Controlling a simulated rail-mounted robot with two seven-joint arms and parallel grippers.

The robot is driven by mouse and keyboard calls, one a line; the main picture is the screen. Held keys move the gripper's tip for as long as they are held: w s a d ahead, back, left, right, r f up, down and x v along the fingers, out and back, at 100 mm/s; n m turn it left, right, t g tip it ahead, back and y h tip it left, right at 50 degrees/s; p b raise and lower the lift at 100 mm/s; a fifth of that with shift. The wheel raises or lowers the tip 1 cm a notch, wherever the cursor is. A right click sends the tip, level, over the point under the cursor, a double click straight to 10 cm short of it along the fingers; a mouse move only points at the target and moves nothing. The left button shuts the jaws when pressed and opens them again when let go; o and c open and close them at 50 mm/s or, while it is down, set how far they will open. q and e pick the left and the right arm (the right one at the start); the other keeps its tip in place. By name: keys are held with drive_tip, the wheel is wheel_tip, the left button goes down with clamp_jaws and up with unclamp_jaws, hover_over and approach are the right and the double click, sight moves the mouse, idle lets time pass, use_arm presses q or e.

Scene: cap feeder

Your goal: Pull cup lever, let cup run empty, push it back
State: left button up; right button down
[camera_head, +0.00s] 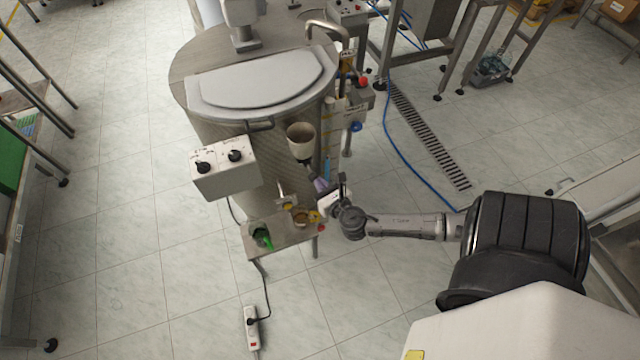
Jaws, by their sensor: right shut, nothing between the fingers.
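The beige cup (301,133) sits on the front right side of the large steel drum (225,125), its open top facing up. I cannot see what is inside it. The cup's lever is too small to pick out for certain below the cup. My right arm reaches in from the right, and my right gripper (325,205) is just below and right of the cup, by the right end of a small metal shelf. It is shut and empty. I cannot tell whether it touches anything there. My left gripper is out of view.
The small shelf (279,243) carries a green object (262,237) and small parts. A control box (225,168) with two black knobs is left of the cup. A power strip (251,328) and a blue hose (400,153) lie on the floor. The left floor is mostly clear.

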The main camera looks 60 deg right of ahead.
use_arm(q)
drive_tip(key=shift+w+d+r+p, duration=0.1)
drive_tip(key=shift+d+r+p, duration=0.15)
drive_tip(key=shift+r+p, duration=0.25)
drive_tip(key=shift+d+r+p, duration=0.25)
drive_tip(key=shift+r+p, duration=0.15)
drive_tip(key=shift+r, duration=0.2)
use_arm(e)
drive_tip(key=v, duration=1.3)
drive_tip(key=shift+s+a, duration=0.25)
drive_tip(key=shift+r, duration=0.1)
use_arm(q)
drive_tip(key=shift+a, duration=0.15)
